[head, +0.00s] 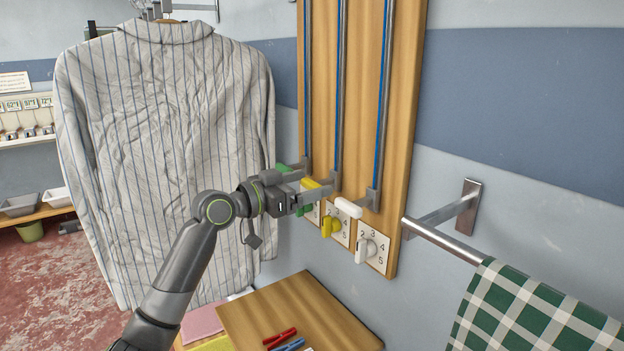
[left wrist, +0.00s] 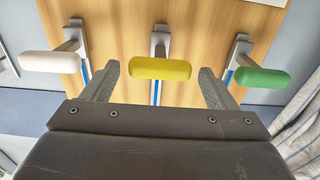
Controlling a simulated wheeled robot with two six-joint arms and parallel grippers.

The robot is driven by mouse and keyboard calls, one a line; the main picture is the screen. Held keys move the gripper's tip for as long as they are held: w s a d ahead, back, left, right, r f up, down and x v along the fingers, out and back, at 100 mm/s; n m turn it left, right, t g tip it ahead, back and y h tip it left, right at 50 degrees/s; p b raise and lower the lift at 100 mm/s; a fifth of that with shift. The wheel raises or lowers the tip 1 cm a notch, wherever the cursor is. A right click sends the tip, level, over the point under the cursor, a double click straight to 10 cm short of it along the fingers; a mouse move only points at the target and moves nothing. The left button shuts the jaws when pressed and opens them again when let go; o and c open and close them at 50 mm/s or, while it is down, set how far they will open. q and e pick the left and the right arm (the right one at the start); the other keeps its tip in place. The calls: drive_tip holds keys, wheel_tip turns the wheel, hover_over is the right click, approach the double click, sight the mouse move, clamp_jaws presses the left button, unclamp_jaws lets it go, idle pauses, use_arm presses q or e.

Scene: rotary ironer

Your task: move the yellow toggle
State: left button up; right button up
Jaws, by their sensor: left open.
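The yellow toggle (head: 310,184) is a rounded bar on the middle one of three upright slotted tracks on a wooden board. It is partly hidden by my gripper in the head view and shows fully in the left wrist view (left wrist: 160,68). My left gripper (head: 318,190) is open at it. In the left wrist view its fingertips (left wrist: 158,72) appear on either side of the yellow bar, with a gap at each end. I cannot tell whether the bar is between them in depth. My right gripper is in neither view.
A green toggle (left wrist: 263,77) and a white toggle (head: 348,207) flank the yellow one. Yellow (head: 331,227) and white (head: 362,250) knobs sit below. A striped shirt (head: 165,150) hangs left; a rail (head: 445,241) with checked cloth is right. A wooden table (head: 330,318) stands below.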

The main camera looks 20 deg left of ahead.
use_arm(q)
drive_tip(key=shift+x, duration=0.85)
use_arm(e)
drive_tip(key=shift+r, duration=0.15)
